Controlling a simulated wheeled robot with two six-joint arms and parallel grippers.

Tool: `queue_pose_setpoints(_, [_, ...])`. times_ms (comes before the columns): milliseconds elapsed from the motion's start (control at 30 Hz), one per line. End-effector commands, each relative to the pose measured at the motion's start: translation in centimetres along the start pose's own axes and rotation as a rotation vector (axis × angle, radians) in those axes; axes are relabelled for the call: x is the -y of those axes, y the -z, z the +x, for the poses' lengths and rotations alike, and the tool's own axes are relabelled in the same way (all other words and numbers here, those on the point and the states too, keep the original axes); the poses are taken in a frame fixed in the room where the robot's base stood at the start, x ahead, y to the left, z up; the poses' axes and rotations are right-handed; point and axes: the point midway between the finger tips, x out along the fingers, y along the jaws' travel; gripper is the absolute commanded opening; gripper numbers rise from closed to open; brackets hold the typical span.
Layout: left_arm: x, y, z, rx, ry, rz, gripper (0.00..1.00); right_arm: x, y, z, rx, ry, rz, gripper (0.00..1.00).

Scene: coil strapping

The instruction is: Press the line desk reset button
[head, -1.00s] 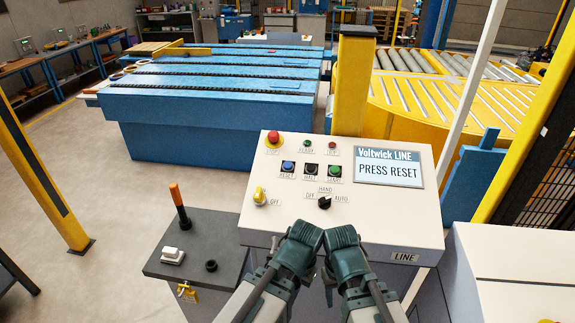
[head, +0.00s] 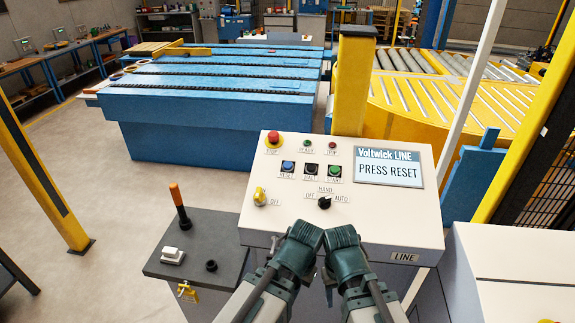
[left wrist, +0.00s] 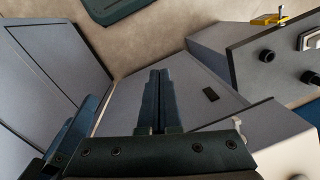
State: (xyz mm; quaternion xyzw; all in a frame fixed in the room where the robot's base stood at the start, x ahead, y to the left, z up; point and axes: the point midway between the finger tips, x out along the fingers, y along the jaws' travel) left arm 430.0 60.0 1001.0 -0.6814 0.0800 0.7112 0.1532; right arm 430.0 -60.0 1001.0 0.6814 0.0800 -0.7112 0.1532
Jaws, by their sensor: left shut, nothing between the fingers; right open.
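The line desk (head: 390,222) is a pale sloped panel in the head view. Its blue reset button (head: 288,166) sits at the left of a row, beside a black button (head: 311,169) and a green button (head: 335,170). The screen (head: 388,171) reads PRESS RESET. My left gripper (head: 302,235) is low at the desk's front edge, below the button and apart from it. In the left wrist view its fingers (left wrist: 160,95) are shut and empty. My right gripper (head: 342,237) is beside it, open; its fingertips are hard to make out.
A red mushroom button (head: 273,137), a yellow switch (head: 260,197) and a black selector (head: 324,202) are also on the panel. A dark pedestal (head: 215,243) with an orange-topped lever (head: 178,205) stands left. A white post rises behind the desk.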

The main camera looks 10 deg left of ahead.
Motion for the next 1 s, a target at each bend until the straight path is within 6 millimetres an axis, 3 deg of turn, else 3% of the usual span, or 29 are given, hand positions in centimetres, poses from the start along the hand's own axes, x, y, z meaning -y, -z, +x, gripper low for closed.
queue_pose_setpoints(267, [0.0,0.1,0.0,-0.001,-0.001,0.002,0.0,0.0,0.0,0.0,0.0,0.0,0.0,0.5])
queue_pose_setpoints(433, [0.1,2.1,-1.0,-0.062,-0.045,0.075,0.0,-0.1,-0.1,-1.0,0.0,0.0,0.001,0.5])
queue_pose_setpoints(567, [0.6,6.2,-3.0,-0.203,-0.111,0.221,0.0,-0.2,-0.1,-2.6,0.0,0.001,0.003,0.5])
queue_pose_setpoints(733, [2.5,12.7,-6.9,-0.467,-0.141,0.433,0.0,-0.5,-0.3,-4.8,0.0,0.001,0.006,0.5])
queue_pose_setpoints(1000, [8.5,21.1,-14.3,-0.858,0.018,0.657,0.0,-0.7,-0.5,-7.9,0.0,0.002,0.01,0.5])
